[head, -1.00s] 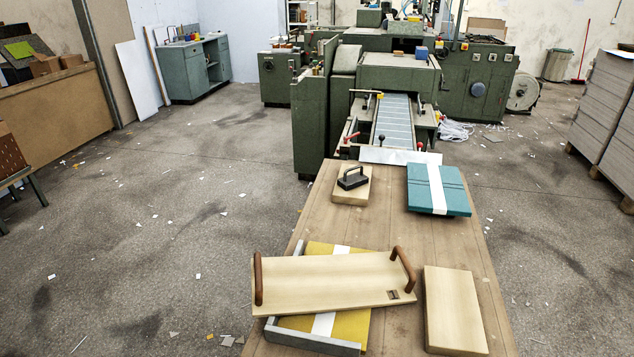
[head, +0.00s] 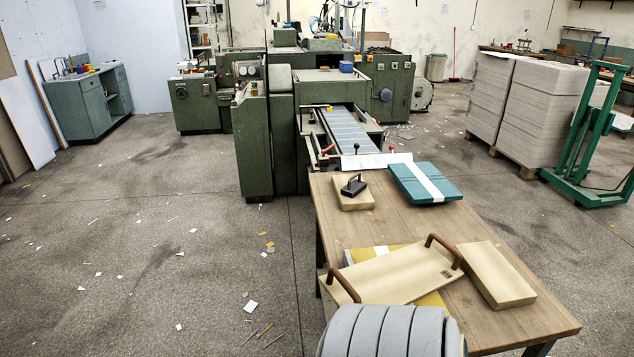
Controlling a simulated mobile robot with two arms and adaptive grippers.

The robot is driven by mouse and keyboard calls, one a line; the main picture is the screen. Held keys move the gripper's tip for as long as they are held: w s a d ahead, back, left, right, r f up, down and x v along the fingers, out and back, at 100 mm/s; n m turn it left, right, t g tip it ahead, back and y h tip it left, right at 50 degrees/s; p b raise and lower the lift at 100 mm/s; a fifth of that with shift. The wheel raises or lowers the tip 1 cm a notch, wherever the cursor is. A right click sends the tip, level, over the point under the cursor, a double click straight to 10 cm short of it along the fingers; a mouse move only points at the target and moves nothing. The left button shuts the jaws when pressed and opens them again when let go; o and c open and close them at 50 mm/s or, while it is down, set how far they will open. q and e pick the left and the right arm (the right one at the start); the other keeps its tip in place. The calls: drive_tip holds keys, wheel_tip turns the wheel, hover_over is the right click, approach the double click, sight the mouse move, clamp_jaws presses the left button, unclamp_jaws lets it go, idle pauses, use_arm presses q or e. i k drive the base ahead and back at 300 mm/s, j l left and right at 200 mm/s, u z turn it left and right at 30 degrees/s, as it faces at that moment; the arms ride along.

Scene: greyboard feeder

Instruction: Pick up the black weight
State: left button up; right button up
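The black weight (head: 354,186) is a small dark block with a handle on top. It rests on a pale wooden block (head: 352,201) near the far left corner of the wooden table (head: 400,231). Neither of my grippers shows in the head view. A grey ribbed rounded part, which looks like part of my own arm, fills the bottom centre and hides some of the table's near left side.
A pale board with two brown handles (head: 398,275) lies over a yellow stack (head: 433,300). A plain wooden block (head: 497,274) lies to its right. A teal stack with a white band (head: 425,184) sits right of the weight. The green machine (head: 322,93) stands behind the table.

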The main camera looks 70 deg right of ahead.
sight(353, 188)
drive_tip(key=i+z, duration=0.3)
drive_tip(key=i, duration=0.15)
drive_tip(key=i+j+z, duration=0.3)
drive_tip(key=i+l+z, duration=0.15)
drive_tip(key=z, duration=0.3)
drive_tip(key=i+z, duration=0.65)
drive_tip(key=z, duration=0.2)
drive_tip(key=i+j+z, duration=0.15)
drive_tip(key=z, duration=0.3)
drive_tip(key=i+j+z, duration=0.3)
drive_tip(key=z, duration=0.15)
